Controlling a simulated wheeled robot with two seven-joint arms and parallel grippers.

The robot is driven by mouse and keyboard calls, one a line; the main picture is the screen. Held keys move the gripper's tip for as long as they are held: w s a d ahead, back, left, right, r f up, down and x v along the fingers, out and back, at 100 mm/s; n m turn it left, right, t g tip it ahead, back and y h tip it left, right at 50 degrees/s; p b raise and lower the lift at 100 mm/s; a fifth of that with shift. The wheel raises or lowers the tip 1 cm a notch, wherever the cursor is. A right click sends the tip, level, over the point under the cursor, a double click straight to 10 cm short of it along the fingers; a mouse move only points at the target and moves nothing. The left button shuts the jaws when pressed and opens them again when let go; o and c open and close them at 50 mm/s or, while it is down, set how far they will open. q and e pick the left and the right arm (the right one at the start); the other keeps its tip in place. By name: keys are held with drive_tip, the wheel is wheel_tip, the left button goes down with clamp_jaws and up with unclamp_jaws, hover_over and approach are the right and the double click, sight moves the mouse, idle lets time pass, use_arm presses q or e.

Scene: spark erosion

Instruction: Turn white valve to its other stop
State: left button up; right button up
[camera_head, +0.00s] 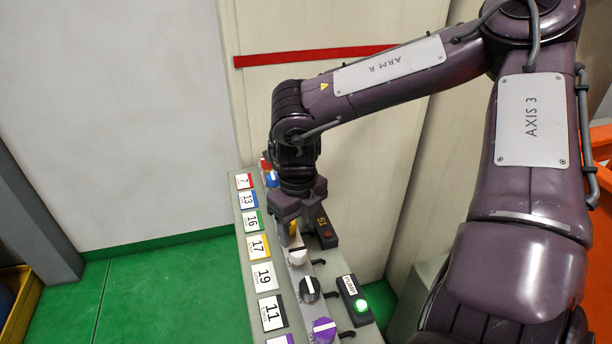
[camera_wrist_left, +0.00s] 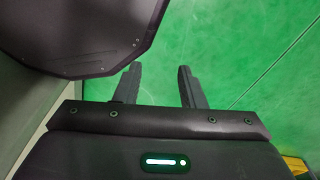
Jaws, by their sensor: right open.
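The white valve (camera_head: 298,257) is a small round knob on the narrow panel, beside the label plate marked 19 (camera_head: 265,277). A dark bar lies along its upper edge; I cannot tell its exact turn angle. My right gripper (camera_head: 299,212) points down over the panel, just beyond the white valve, open. Its fingertips are partly hidden, and I cannot tell whether they touch any knob. A yellow part (camera_head: 293,228) shows beneath it. My left gripper (camera_wrist_left: 158,82) shows in the left wrist view, its two fingers apart and empty above green floor.
A black knob (camera_head: 309,289) and a purple knob (camera_head: 324,330) stand nearer in the row. A blue knob (camera_head: 272,179) is farther back. A box with a lit green lamp (camera_head: 361,305) and a dark box (camera_head: 326,234) stand right of the row. Green floor is free left.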

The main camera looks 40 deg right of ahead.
sight(297, 250)
drive_tip(key=f, duration=0.1)
drive_tip(key=a+f+p, duration=0.1)
drive_tip(key=f, duration=0.1)
drive_tip(key=shift+s+a+f, duration=0.2)
drive_tip(key=shift+f, duration=0.05)
drive_tip(key=shift+w+d+f, duration=0.1)
drive_tip(key=shift+d+f, duration=0.15)
drive_tip(key=shift+f, duration=0.2)
drive_tip(key=shift+w+d+f, duration=0.1)
drive_tip(key=shift+d+f, duration=0.1)
drive_tip(key=shift+f, duration=0.55)
drive_tip(key=shift+a, duration=0.1)
use_arm(q)
drive_tip(key=shift+s+a+r, duration=0.25)
drive_tip(key=shift+r, duration=0.4)
use_arm(e)
drive_tip(key=shift+s, duration=0.1)
drive_tip(key=shift+c, duration=0.5)
